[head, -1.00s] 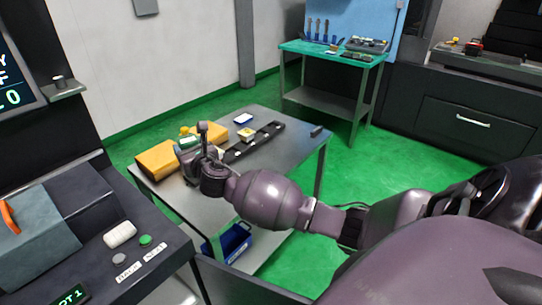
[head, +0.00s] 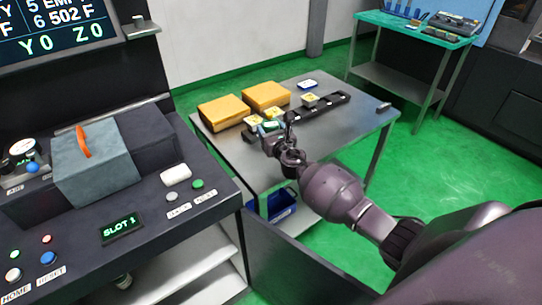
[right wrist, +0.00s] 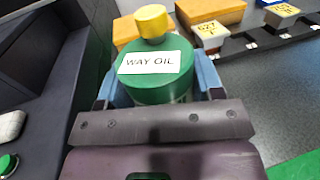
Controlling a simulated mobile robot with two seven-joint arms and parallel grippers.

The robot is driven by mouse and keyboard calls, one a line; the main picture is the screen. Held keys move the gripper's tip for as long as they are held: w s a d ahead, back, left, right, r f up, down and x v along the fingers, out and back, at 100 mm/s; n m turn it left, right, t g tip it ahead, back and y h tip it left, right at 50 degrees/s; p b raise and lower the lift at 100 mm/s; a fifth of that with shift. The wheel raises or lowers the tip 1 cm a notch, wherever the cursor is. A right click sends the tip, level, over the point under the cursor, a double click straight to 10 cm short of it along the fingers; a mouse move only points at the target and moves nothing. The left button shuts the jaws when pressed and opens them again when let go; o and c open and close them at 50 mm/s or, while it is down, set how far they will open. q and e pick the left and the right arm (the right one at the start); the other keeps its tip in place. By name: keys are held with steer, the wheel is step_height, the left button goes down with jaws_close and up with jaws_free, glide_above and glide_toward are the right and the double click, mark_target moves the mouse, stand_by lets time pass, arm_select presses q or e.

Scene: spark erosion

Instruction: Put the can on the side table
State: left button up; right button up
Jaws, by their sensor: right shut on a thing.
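The can (right wrist: 158,75) is green with a yellow cap and a white "WAY OIL" label. In the right wrist view it is between the blue fingers of my right gripper (right wrist: 157,88), which is shut on it. In the head view my right gripper (head: 268,143) is at the left part of the grey side table (head: 340,122), and the can (head: 270,127) is mostly hidden. I cannot tell whether the can's base touches the tabletop. My left gripper is not in view.
Two orange-yellow boxes (head: 222,111) and (head: 266,95) stand at the table's back left. The machine console (head: 170,225) is at left. The tabletop's right front is clear.

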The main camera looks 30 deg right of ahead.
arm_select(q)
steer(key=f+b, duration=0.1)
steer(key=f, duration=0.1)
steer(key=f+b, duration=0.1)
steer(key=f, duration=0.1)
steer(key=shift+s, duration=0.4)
arm_select(e)
step_height(320, 180, down, 4)
steer(key=shift+f, duration=0.1)
step_height(320, 180, down, 4)
steer(key=shift+r+b, duration=0.15)
steer(key=shift+b, duration=1.1)
steer(key=shift+f, duration=0.35)
steer(key=shift+r, duration=0.2)
steer(key=shift+f+b, duration=0.3)
steer(key=shift+b, duration=0.15)
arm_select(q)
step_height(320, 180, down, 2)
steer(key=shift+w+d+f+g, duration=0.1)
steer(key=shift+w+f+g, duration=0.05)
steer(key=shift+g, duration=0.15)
arm_select(e)
steer(key=o, duration=1.1)
steer(key=shift+r, duration=0.2)
